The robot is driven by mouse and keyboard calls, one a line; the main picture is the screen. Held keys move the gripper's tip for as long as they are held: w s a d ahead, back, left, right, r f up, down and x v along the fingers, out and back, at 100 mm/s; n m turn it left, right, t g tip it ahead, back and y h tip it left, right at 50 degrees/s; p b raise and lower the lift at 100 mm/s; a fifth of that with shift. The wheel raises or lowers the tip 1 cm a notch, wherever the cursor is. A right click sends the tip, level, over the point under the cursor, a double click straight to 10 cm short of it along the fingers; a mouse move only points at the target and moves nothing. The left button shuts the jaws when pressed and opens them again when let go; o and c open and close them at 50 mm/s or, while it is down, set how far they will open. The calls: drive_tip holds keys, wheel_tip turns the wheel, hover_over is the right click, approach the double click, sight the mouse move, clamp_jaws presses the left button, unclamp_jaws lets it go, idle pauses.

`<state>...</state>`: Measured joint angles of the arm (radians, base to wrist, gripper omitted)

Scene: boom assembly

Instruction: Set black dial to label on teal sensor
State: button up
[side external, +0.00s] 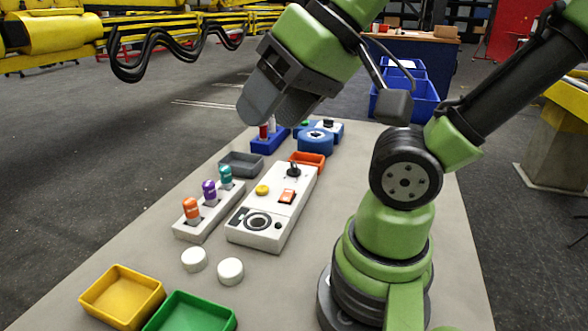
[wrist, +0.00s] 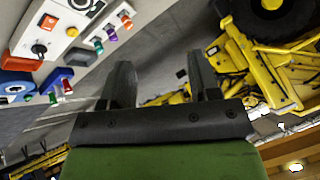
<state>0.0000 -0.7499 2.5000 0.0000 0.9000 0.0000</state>
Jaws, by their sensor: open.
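The black dial (side external: 257,221) is a round knob at the near end of a white control panel (side external: 293,207); it is cut by the top edge of the wrist view (wrist: 82,3). The teal sensor (side external: 226,176) stands upright at the far end of a white rack, beside a purple sensor (side external: 209,190) and an orange sensor (side external: 191,210). It also shows in the wrist view (wrist: 97,44). Its label and the dial's setting are too small to read. My gripper (side external: 280,106) is open and empty, raised above the far part of the table, apart from the panel.
The panel also has a black lever (side external: 293,171), an orange switch (side external: 287,196) and a yellow button (side external: 262,190). Two white discs (side external: 230,271), a yellow tray (side external: 122,298) and a green tray (side external: 191,316) are in front. Blue parts (side external: 268,141) and a grey tray (side external: 241,164) sit behind.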

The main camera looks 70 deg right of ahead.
drive_tip(key=shift+c, duration=0.2)
drive_tip(key=shift+w, duration=0.1)
drive_tip(key=shift+c, duration=1.1)
drive_tip(key=w+d+m+g+h, duration=0.2)
drive_tip(key=w+d, duration=0.4)
drive_tip(key=w, duration=0.1)
drive_tip(key=m+g, duration=0.5)
drive_tip(key=m, duration=0.1)
hover_over(294, 164)
wheel_tip(294, 164, down, 16)
wheel_tip(294, 164, down, 9)
drive_tip(key=shift+d+f, duration=0.1)
drive_tip(key=shift+f, duration=0.05)
clamp_jaws()
